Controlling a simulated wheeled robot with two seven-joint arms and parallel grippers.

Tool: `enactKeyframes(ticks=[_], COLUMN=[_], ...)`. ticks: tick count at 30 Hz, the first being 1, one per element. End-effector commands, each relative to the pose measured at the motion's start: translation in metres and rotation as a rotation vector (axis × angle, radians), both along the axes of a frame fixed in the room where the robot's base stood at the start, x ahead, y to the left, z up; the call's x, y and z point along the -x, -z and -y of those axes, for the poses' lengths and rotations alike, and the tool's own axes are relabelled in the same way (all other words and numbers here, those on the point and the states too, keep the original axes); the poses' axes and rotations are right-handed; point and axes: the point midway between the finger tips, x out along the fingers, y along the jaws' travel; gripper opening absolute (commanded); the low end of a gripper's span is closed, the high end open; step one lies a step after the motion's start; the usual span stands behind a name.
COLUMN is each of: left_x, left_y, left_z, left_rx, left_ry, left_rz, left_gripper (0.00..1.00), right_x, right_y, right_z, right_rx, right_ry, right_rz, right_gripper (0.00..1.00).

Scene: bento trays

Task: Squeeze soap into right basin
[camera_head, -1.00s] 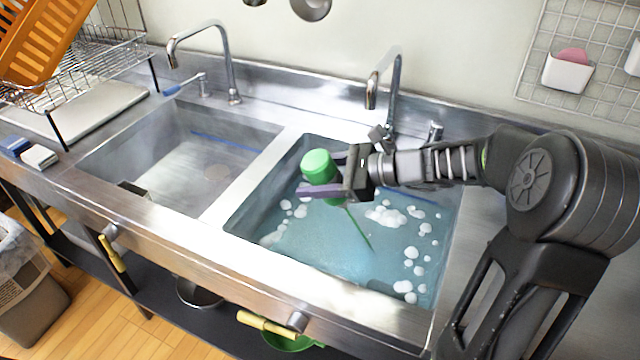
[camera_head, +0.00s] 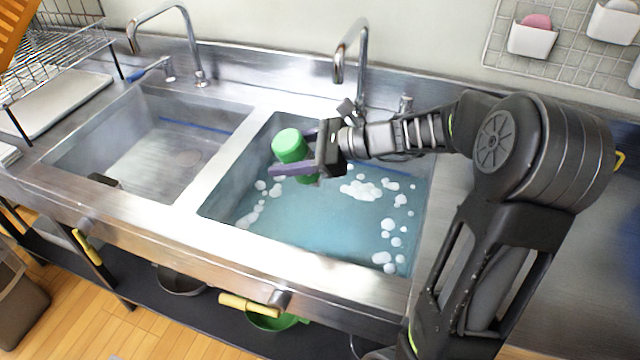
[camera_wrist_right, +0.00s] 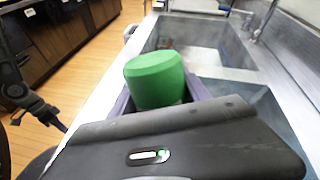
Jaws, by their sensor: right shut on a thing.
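My right gripper (camera_head: 300,155) is shut on a green soap bottle (camera_head: 290,146), held above the right basin (camera_head: 300,248). The bottle's broad round end faces up; its lower end is partly hidden by the purple fingers. No soap stream shows below it. In the right wrist view the bottle (camera_wrist_right: 155,80) sits between the fingers. The right basin holds bluish water with white foam clumps (camera_head: 362,190). My left gripper (camera_wrist_right: 48,116) shows only at the left edge of the right wrist view, low and away from the sink; its opening is unclear.
The left basin (camera_head: 150,150) has a dark item (camera_head: 104,182) at its front edge. A faucet (camera_head: 350,60) rises behind the right basin. A wire dish rack (camera_head: 70,50) stands at the far left, and a wall grid with white holders (camera_head: 532,38) hangs at the right.

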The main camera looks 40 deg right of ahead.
Motion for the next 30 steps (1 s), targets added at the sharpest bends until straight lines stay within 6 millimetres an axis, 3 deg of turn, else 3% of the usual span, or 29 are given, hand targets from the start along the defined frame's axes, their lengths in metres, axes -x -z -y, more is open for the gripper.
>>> enactKeyframes(ticks=[9,22,30], left_x=[0.0,0.0,0.0], left_y=[0.0,-0.025,-0.025], left_z=[0.0,0.0,0.0], left_rx=[0.0,0.0,0.0], left_ry=[0.0,0.0,0.0], left_rz=[0.0,0.0,0.0], left_gripper=[0.0,0.0,0.0], right_x=[0.0,0.0,0.0], right_y=[-0.001,-0.03,-0.031], right_z=[0.0,0.0,0.0], right_rx=[0.0,0.001,0.0], right_ry=[-0.001,0.0,0.0], right_rz=[0.001,0.002,0.002], right_gripper=[0.0,0.0,0.0])
